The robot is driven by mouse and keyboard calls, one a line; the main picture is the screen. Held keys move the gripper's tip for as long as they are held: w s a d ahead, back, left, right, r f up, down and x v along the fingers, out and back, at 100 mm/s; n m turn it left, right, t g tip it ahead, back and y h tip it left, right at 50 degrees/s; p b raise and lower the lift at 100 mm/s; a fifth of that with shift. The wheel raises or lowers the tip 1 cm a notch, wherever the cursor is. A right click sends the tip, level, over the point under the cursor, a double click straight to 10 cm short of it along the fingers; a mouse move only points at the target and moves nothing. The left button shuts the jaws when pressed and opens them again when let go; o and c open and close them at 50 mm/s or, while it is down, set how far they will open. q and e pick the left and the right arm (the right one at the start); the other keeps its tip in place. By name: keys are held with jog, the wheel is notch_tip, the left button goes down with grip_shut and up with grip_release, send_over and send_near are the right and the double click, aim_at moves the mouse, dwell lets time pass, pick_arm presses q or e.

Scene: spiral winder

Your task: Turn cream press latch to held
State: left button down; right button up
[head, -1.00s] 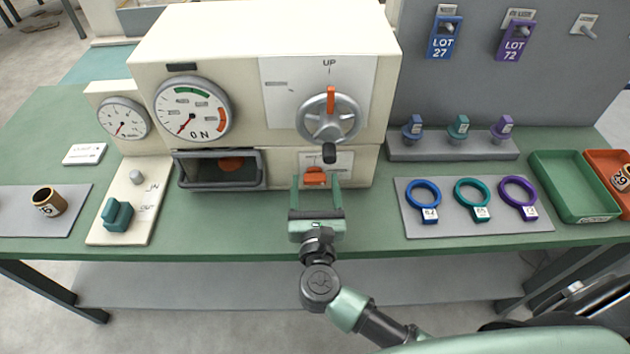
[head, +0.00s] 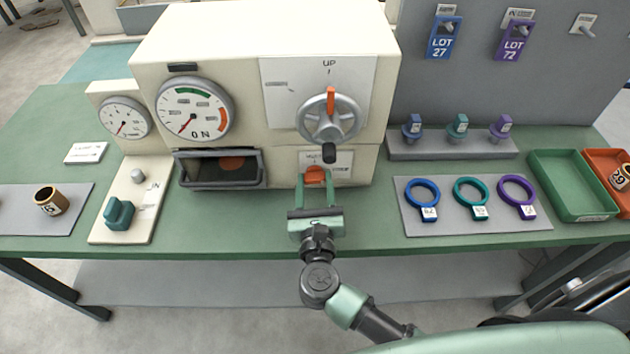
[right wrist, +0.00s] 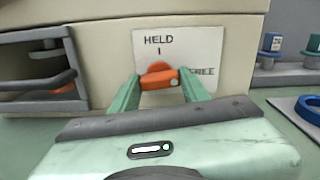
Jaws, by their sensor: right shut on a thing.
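The cream press (head: 265,35) stands on the green bench. Its latch (head: 315,174) is a small orange knob low on the front, below the grey handwheel; it also shows in the right wrist view (right wrist: 158,76). A white label (right wrist: 205,45) behind it reads HELD above the knob and FREE to its right. The knob's orange bar lies roughly level, its right end towards FREE. My right gripper (head: 315,180) reaches in from the front, one finger on each side of the knob, shut on it. My left gripper is not in view.
The handwheel (head: 330,117) with its dark knob hangs just above my gripper. An open grey-framed chamber (head: 218,182) is left of the latch. A grey mat (head: 440,225) with blue, teal and purple rings lies to the right. The bench front before the press is clear.

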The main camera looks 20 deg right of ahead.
jog(key=n+p, duration=0.2)
jog(key=n, duration=0.2)
jog(key=shift+r, duration=0.1)
jog(key=n+p, duration=0.3)
jog(key=n, duration=0.1)
jog(key=shift+n, duration=0.4)
jog(key=n+p, duration=0.2)
jog(key=n, duration=0.3)
jog(key=shift+p, duration=0.4)
jog(key=shift+n+p, duration=0.55)
jog(key=shift+n, duration=0.75)
jog(key=o, duration=1.4)
jog(key=shift+c, duration=0.2)
